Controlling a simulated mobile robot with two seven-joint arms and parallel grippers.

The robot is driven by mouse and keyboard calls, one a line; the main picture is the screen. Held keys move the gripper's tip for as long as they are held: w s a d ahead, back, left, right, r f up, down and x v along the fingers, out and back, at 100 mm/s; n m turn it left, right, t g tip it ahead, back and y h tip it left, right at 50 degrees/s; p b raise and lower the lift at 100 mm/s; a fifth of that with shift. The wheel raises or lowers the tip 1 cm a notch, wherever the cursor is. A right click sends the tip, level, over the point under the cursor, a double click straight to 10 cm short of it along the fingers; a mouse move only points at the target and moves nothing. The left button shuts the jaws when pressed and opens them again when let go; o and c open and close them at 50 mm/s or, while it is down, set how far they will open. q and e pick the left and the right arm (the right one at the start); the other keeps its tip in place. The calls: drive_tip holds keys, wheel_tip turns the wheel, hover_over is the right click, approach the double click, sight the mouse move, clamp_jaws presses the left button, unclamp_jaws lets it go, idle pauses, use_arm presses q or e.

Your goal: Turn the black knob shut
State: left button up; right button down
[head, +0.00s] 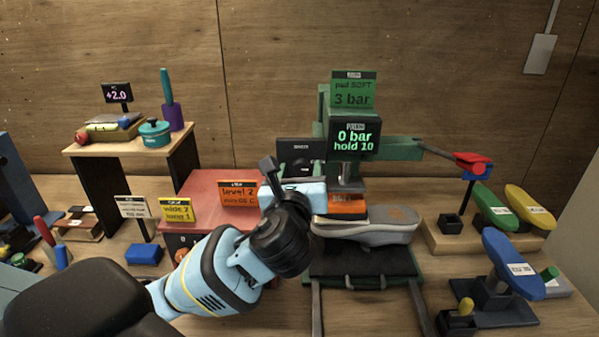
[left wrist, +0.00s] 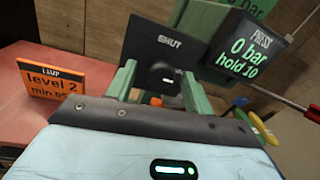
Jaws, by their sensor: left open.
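The black knob (left wrist: 160,76) sits on a dark panel (left wrist: 142,48) marked SHUT in the left wrist view. A short white mark shows on the knob's right side, below the SHUT lettering. The panel also shows small in the head view (head: 297,148), left of the green press. My left gripper (head: 303,186) is in front of the panel. In the left wrist view its green fingers (left wrist: 160,92) stand apart, one on each side of the knob. I cannot tell whether they touch it. My right gripper is in neither view.
The green press (head: 352,135) reads 0 bar, hold 10, and a grey sneaker (head: 375,228) lies under it. An orange level 2 sign (head: 240,194) stands on the red box (head: 205,185) to the left. Coloured oval pads (head: 512,262) stand at the right.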

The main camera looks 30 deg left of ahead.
use_arm(q)
drive_tip(key=c, duration=1)
drive_tip(key=shift+o, duration=0.2)
drive_tip(key=shift+n, duration=0.3)
drive_tip(key=n, duration=0.3)
drive_tip(key=shift+f+n, duration=0.15)
drive_tip(key=shift+n, duration=0.25)
drive_tip(key=n+y, duration=0.1)
drive_tip(key=n, duration=0.3)
drive_tip(key=shift+d+n, duration=0.1)
drive_tip(key=shift+n, duration=0.3)
drive_tip(key=n, duration=0.5)
drive_tip(key=shift+y, duration=0.3)
drive_tip(key=shift+w+n+y, duration=0.1)
drive_tip(key=shift+n+y, duration=0.2)
drive_tip(key=shift+n, duration=2.2)
